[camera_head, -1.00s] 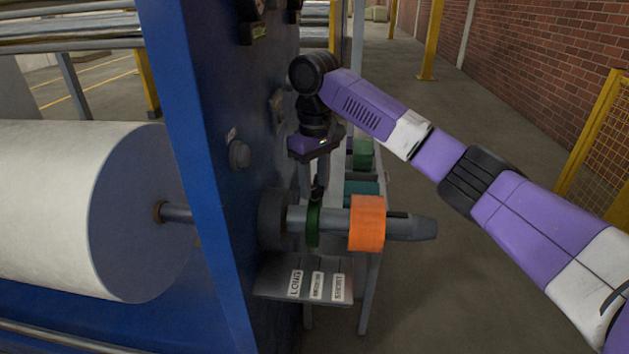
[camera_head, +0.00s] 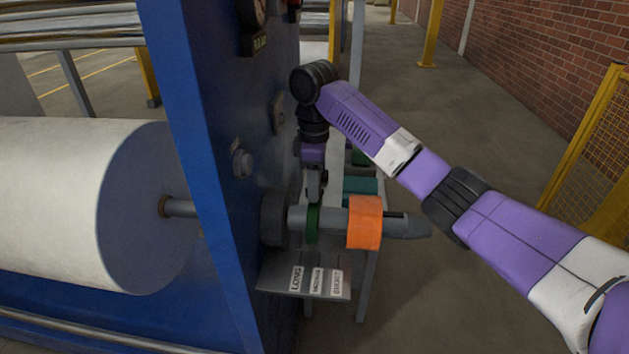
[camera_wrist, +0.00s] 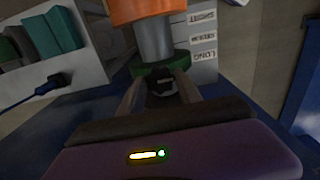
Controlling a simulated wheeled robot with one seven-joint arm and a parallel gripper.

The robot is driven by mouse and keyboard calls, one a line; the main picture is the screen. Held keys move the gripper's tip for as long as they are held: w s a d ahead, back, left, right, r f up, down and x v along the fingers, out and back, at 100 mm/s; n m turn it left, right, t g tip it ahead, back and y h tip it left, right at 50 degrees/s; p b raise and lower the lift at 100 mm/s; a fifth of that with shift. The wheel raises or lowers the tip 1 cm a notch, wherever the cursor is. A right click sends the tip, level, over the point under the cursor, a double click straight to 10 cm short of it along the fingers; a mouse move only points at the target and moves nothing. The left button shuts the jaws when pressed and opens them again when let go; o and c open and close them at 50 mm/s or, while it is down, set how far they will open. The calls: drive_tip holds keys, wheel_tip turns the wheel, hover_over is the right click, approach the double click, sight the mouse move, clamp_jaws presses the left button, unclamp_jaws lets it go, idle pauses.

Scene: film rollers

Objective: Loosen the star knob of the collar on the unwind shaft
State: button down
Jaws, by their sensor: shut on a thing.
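The unwind shaft (camera_head: 335,219) is a grey bar that sticks out of the blue machine frame. A thin green collar (camera_head: 313,224) sits around it, and shows in the wrist view (camera_wrist: 152,70) too. The dark star knob (camera_wrist: 163,87) is on the collar's upper side, between my fingers in the wrist view; the fingers largely hide it in the head view. My gripper (camera_head: 315,197) points down from above the collar and is shut on the knob. An orange sleeve (camera_head: 365,222) is on the shaft, to the collar's right and apart from it.
A shelf (camera_head: 304,283) labelled LONG, MEDIUM and SHORT lies below the shaft. The blue frame (camera_head: 205,150) stands close on the left, with a large white roll (camera_head: 60,200) beyond it. Teal boxes (camera_head: 359,190) stand behind the shaft.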

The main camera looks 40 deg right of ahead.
drive_tip(key=shift+n, duration=0.3)
drive_tip(key=c, duration=0.8)
unclamp_jaws()
drive_tip(key=shift+r+p, duration=0.35)
drive_tip(key=shift+r, duration=3.55)
